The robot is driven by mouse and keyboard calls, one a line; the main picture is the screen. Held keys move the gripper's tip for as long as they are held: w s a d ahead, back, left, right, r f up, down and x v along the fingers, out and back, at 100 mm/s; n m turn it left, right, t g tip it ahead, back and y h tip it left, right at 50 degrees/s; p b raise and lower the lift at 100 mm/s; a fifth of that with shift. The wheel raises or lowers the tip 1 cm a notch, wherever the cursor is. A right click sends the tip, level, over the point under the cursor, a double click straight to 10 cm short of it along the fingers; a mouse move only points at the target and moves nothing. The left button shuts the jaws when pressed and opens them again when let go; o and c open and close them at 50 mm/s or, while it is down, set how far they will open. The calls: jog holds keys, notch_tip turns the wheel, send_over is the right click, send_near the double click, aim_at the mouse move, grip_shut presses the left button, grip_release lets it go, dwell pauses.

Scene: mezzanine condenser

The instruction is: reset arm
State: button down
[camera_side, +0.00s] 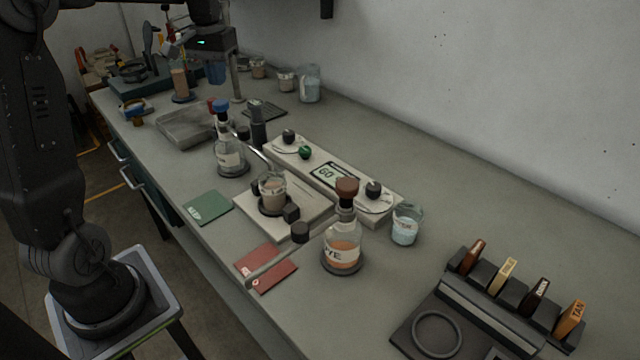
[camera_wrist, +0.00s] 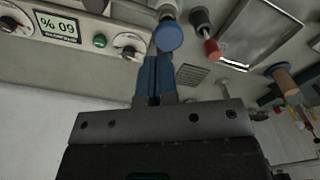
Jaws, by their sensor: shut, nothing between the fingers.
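My gripper (camera_side: 216,72) hangs over the far part of the bench in the side view, its blue fingers pointing down. It is shut with nothing between the fingers. In the wrist view the blue fingers (camera_wrist: 154,78) are together, with a blue cap (camera_wrist: 168,37) just beyond them in the picture. The blue-capped flask (camera_side: 230,158) stands on the bench below and nearer the side camera; the gripper appears apart from it.
An orange-filled flask (camera_side: 342,248), a small beaker (camera_side: 406,224) and a rack of labelled blocks (camera_side: 500,310) are nearer. Green (camera_side: 208,207) and red (camera_side: 265,267) cards lie along the front. A wall runs behind.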

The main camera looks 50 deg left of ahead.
jog(key=s+d+f+m+t, duration=0.1)
jog(key=s+d+m+t, duration=0.1)
jog(key=s+d, duration=0.6)
jog(key=s+d+m+t, duration=0.3)
jog(key=s+d, duration=0.6)
jog(key=d, duration=0.7)
jog(key=shift+f+m, duration=0.4)
jog(key=c, duration=1.9)
grip_release()
